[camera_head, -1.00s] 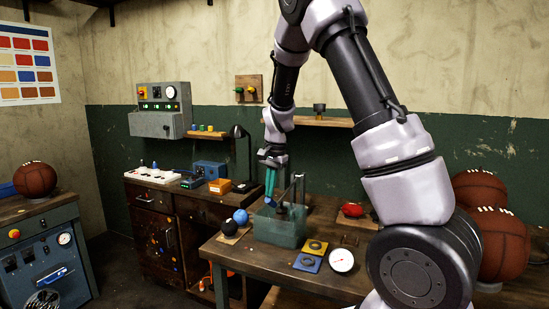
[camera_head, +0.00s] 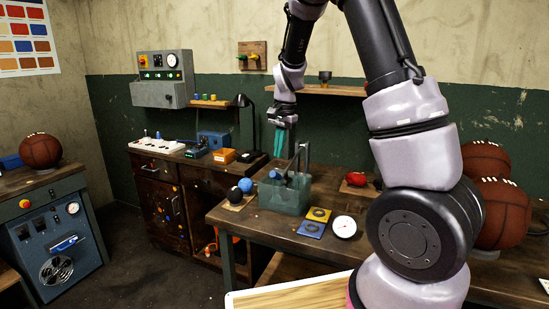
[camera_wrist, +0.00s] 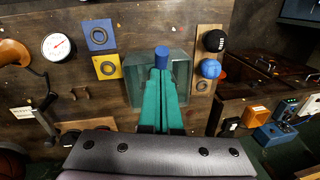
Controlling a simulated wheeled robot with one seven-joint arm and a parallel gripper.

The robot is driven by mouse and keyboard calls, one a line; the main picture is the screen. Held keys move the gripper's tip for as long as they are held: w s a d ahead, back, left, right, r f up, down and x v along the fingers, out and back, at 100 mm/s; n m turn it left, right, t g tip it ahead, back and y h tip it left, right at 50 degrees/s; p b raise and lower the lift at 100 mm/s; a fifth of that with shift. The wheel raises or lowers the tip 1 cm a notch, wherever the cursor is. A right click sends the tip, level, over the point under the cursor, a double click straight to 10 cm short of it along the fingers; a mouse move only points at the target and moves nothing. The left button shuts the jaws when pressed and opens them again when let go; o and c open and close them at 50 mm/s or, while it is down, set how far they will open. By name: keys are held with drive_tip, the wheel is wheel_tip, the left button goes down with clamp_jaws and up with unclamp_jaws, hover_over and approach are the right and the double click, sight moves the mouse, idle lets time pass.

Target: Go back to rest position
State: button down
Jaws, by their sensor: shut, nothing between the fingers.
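My gripper (camera_head: 279,142) hangs with its teal fingers pointing down, above the back-left of the clear glass tank (camera_head: 284,198) on the workbench. In the wrist view the teal fingers (camera_wrist: 161,82) are closed together and hold nothing. A blue cylinder-like piece (camera_wrist: 161,54) shows just past the fingertips, over the tank; a blue bit also shows at the tank's top (camera_head: 275,173) in the head view. My arm rises from the right and bends over the bench.
A black ball (camera_head: 234,194) and a blue ball (camera_head: 246,185) sit left of the tank. Yellow and blue plates (camera_head: 315,222) and a white dial (camera_head: 344,227) lie to its right, a red object (camera_head: 356,179) behind. Basketballs (camera_head: 500,212) stand right of my arm. The wall shelf (camera_head: 318,90) is above.

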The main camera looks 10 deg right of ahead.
drive_tip(key=s+d+r+n+t+y, duration=0.2)
drive_tip(key=s+d+r+t, duration=0.15)
drive_tip(key=s+r, duration=1.3)
drive_tip(key=s+d+r+n+t+h, duration=0.1)
drive_tip(key=s+r+n+t, duration=0.1)
drive_tip(key=s, duration=0.7)
drive_tip(key=shift+s+d+r+n, duration=0.3)
drive_tip(key=shift+s+d+r, duration=0.1)
drive_tip(key=shift+r, duration=0.45)
